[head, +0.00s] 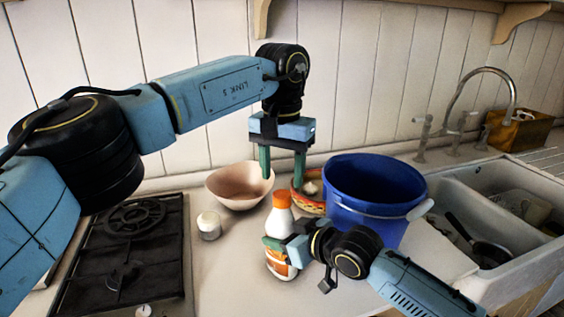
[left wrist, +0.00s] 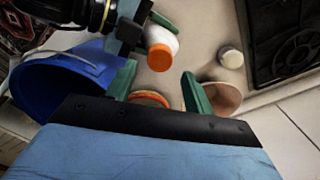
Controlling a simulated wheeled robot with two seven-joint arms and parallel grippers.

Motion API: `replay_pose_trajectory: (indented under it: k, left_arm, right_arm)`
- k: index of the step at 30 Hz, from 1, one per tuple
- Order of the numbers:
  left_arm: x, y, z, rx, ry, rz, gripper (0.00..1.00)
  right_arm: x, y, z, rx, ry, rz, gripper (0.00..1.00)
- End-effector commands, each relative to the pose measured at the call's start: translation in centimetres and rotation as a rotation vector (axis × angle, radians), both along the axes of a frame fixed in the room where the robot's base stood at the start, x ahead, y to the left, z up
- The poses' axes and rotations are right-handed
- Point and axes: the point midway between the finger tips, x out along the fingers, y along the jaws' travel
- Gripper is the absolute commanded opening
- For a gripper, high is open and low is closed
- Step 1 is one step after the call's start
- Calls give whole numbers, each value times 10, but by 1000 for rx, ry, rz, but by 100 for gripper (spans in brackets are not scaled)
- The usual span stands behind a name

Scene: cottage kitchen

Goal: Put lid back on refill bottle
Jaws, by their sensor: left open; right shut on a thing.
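The refill bottle (head: 280,220) is white with an orange-and-white label and stands upright on the worktop. Its orange lid (head: 282,199) sits on the bottle's top; I cannot tell whether it is fastened. My right gripper (head: 277,246) is shut on the bottle's body from the right, hiding part of the label. My left gripper (head: 282,182) is open, pointing down just above the lid, with its green fingers apart and nothing between them. In the left wrist view the lid (left wrist: 159,57) shows beyond the two fingers, with the white bottle (left wrist: 165,38) behind it.
A blue bucket (head: 373,190) stands close on the right. A pink bowl (head: 237,187) and a patterned bowl (head: 305,205) stand behind. A small white jar (head: 209,226) is left of the bottle, beside the black hob (head: 128,250). The sink (head: 470,205) is far right.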

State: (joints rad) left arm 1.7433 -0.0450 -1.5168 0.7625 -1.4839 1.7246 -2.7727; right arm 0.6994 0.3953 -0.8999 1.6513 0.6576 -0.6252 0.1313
Motion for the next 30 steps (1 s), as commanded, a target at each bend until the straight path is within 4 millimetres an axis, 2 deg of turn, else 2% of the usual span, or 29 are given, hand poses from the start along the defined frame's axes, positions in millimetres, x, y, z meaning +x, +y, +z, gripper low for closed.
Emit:
replay_pose_trajectory:
  k: [30]
  left_arm:
    - [0, 0, 15, 0, 2, 1879, 52]
  right_arm:
    - [0, 0, -1, -1, 1, 0, 0]
